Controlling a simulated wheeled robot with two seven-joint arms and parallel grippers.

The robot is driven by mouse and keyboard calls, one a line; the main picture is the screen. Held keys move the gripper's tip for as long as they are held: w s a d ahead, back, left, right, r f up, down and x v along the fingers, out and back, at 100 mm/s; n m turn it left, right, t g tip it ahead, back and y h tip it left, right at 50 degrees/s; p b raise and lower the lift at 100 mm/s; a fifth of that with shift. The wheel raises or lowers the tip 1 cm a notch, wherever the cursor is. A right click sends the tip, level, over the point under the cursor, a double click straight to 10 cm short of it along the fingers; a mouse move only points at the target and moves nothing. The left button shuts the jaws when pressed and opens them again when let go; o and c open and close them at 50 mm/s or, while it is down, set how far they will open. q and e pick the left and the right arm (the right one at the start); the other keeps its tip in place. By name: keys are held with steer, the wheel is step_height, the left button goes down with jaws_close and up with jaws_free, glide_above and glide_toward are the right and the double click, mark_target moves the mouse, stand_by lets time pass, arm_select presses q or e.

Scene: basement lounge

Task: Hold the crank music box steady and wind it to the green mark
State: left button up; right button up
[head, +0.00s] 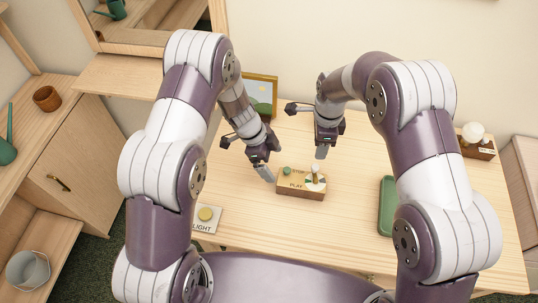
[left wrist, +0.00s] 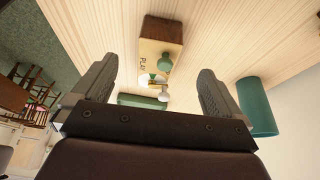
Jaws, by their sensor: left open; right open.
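The music box (head: 300,192) is a small wooden block on the table, marked PLAY and STOP on top. A green knob (head: 287,170) stands at its left, and a crank with a pale knob (head: 315,168) over a green-and-white dial at its right. My left gripper (head: 266,172) is beside the box's left end, apart from it. In the left wrist view its jaws (left wrist: 158,85) are open and empty, with the box (left wrist: 157,31) ahead between them. My right gripper (head: 321,152) is open above and behind the crank. The crank's exact angle to the green mark is too small to tell.
A LIGHT plate with a yellow button (head: 205,214) lies front left. A green tray (head: 386,206) lies to the right, partly behind my right arm. A picture frame (head: 262,88) stands at the back; a bulb on a wooden base (head: 477,148) is far right. The table before the box is clear.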

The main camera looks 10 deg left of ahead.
mark_target(282, 176)
arm_select(q)
steer(key=x, duration=1.1)
steer(key=shift+f, duration=0.15)
